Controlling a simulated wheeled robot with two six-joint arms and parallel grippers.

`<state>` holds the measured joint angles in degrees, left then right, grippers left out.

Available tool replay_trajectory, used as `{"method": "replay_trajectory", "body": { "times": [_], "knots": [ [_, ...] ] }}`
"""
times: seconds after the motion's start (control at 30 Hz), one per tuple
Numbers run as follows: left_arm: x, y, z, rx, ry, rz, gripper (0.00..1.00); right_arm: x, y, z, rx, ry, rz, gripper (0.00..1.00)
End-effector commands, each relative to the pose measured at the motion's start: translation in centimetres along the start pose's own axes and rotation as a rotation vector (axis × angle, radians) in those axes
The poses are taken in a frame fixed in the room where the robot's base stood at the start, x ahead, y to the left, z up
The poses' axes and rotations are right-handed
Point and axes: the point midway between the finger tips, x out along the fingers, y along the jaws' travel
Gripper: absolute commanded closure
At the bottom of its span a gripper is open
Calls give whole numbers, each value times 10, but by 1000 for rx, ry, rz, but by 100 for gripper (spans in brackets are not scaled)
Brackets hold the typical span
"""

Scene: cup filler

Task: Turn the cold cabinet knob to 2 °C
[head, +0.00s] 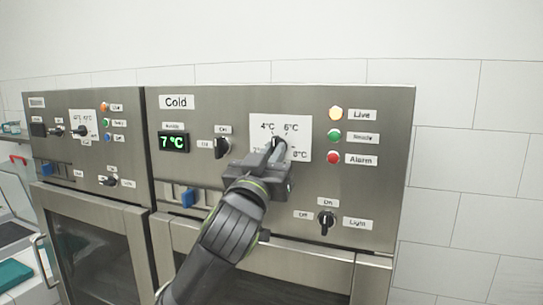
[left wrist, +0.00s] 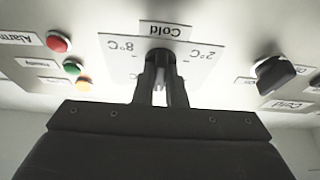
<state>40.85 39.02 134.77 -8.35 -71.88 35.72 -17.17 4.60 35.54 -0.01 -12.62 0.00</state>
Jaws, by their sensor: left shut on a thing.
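The cold cabinet's panel (head: 375,200) carries the "Cold" label and a green display (head: 173,142) reading 7 °C. The temperature dial plate (head: 300,125) is marked 4, 6 and 8 °C in the head view; its lower left is mostly covered by my gripper. In the left wrist view, which is upside down, the plate (left wrist: 200,62) shows 8 °C and 2 °C. My left gripper (head: 277,147) is shut on the temperature knob (left wrist: 160,58), its fingers on either side of it. The knob is mostly hidden, and I cannot tell where it points. My right gripper is not in view.
Left of the dial is a black switch (head: 222,147); below right is the Light switch (head: 326,222). Indicator lamps, the top one (head: 335,113) lit, are right of the dial. A similar cabinet (head: 60,165) stands at left. White tiled wall (head: 470,180) is behind.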

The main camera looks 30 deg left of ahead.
Motion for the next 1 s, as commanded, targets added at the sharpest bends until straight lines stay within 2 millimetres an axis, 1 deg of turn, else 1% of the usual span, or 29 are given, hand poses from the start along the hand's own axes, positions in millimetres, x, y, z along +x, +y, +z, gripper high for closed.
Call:
{"method": "replay_trajectory", "body": {
  "times": [0.03,0.27,0.57,1.0],
  "knots": [
    [1,1,-3,-44,6,-17,100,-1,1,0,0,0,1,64],
    [1,3,-4,-246,6,-99,100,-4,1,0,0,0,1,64],
    [2,4,-6,-508,8,-207,100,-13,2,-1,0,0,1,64],
    [3,6,-10,-892,9,-365,100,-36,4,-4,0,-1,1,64]
  ]
}}
